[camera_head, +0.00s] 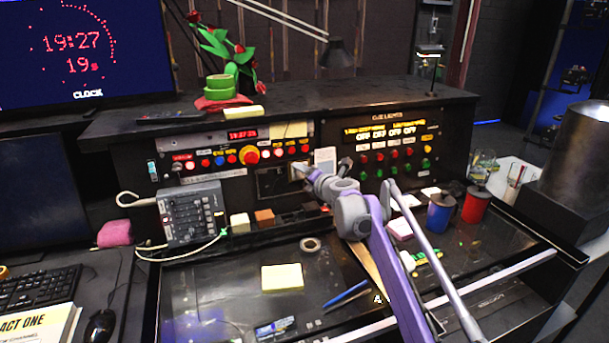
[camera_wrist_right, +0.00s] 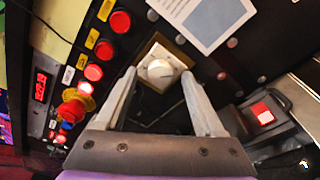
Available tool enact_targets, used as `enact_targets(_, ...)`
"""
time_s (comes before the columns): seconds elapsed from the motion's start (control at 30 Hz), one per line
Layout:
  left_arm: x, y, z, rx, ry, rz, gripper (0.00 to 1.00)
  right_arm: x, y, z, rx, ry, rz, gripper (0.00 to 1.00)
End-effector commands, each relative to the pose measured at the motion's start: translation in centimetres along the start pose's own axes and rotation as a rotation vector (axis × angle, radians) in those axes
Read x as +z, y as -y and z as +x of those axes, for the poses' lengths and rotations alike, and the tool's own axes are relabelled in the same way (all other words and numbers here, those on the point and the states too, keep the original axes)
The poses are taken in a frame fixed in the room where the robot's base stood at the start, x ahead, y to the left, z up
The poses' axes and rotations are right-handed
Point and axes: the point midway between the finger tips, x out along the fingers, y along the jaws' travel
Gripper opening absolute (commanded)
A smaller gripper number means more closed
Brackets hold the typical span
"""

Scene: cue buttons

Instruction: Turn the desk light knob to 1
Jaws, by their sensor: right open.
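The desk light knob is a round white dial on a pale square plate (camera_wrist_right: 160,68) in the right wrist view. In the head view its pale plate (camera_head: 297,171) shows on the black panel, partly hidden by my right gripper (camera_head: 311,172). My right gripper is open in the right wrist view (camera_wrist_right: 159,84), with one finger to each side of the knob. The fingers look apart from the knob; how far their tips are from the panel is hard to tell. The knob's pointer and number marks are too small to read. My left gripper is out of view.
Red and amber buttons (camera_wrist_right: 93,72) and a printed card (camera_wrist_right: 207,18) sit close around the knob. A row of blocks (camera_head: 265,216) and a tape roll (camera_head: 310,244) lie below the panel. Cups (camera_head: 476,204) stand at the right.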

Motion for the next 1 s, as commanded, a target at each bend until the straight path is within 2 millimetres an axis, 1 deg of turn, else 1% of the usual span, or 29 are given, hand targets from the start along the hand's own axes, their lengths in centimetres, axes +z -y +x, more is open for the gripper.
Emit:
enact_targets(0.17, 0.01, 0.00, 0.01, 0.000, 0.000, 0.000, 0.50, -0.02, 0.01, 0.01, 0.000, 0.000, 0.000, 0.70)
enact_targets(0.2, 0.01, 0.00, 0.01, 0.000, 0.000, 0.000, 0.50, -0.02, 0.00, 0.01, 0.000, 0.000, 0.000, 0.69)
enact_targets(0.37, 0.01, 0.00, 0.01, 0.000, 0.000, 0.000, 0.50, -0.02, 0.00, 0.00, 0.000, 0.000, 0.000, 0.40)
enact_targets(0.5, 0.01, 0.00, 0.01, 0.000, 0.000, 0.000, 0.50, -0.02, 0.01, 0.00, 0.000, 0.000, 0.000, 0.15)
enact_targets(0.57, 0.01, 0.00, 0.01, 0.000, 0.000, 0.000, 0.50, -0.01, 0.01, -0.01, 0.000, 0.000, 0.000, 0.04)
enact_targets(0.6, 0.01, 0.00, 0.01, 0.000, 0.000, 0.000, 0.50, -0.02, 0.01, -0.01, 0.000, 0.000, 0.000, 0.00)
enact_targets(0.83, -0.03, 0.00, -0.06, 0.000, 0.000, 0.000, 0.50, 0.00, -0.01, -0.01, -0.001, 0.000, -0.007, 0.00)
enact_targets(1.0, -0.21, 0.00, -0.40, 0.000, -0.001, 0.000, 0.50, 0.04, -0.09, -0.02, -0.006, 0.000, -0.050, 0.00)
